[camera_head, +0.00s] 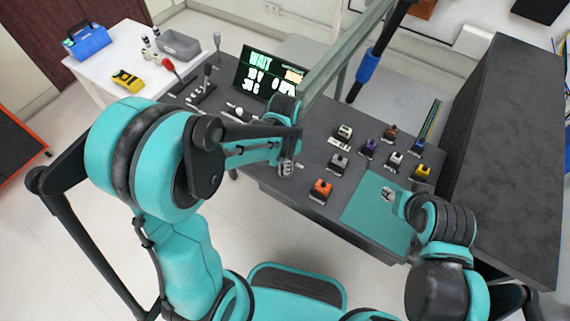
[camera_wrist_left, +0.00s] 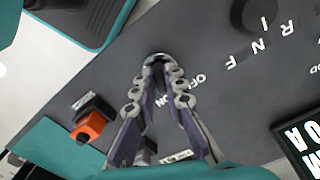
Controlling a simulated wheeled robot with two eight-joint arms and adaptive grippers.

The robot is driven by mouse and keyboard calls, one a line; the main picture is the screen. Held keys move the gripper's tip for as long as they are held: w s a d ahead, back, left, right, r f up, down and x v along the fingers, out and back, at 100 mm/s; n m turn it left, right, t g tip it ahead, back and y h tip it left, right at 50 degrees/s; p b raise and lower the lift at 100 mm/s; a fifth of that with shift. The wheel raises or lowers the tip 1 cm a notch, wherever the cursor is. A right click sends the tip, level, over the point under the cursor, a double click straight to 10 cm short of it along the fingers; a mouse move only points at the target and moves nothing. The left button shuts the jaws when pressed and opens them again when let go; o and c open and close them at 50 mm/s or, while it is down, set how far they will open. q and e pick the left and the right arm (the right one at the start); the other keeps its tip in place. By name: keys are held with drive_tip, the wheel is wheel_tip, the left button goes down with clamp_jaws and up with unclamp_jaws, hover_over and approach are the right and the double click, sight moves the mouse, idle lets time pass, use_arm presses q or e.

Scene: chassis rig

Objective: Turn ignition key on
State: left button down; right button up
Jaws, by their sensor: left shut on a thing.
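My left gripper (camera_head: 286,168) is low over the front edge of the dark console (camera_head: 305,115). In the left wrist view its two fingers (camera_wrist_left: 159,72) converge at the ignition key (camera_wrist_left: 156,58), a small grey metallic piece of which only a rounded end shows between and beyond the tips. They are shut on it. White OFF (camera_wrist_left: 202,82) and ON letters lie just beside the fingers, the ON partly hidden. The key's exact angle cannot be told. My right gripper (camera_head: 388,194) is over the teal mat (camera_head: 368,217), small in view; its jaw state is unclear.
A display (camera_head: 270,72) reading WAIT stands at the console's back. Several small switch blocks, including an orange one (camera_head: 320,190), sit right of my left gripper. Levers (camera_head: 205,80) stand at left. A tall dark block (camera_head: 508,150) bounds the right side.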

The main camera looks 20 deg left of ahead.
use_arm(q)
drive_tip(key=shift+m, duration=0.5)
drive_tip(key=c, duration=1.6)
unclamp_jaws()
wheel_tip(320, 180, up, 12)
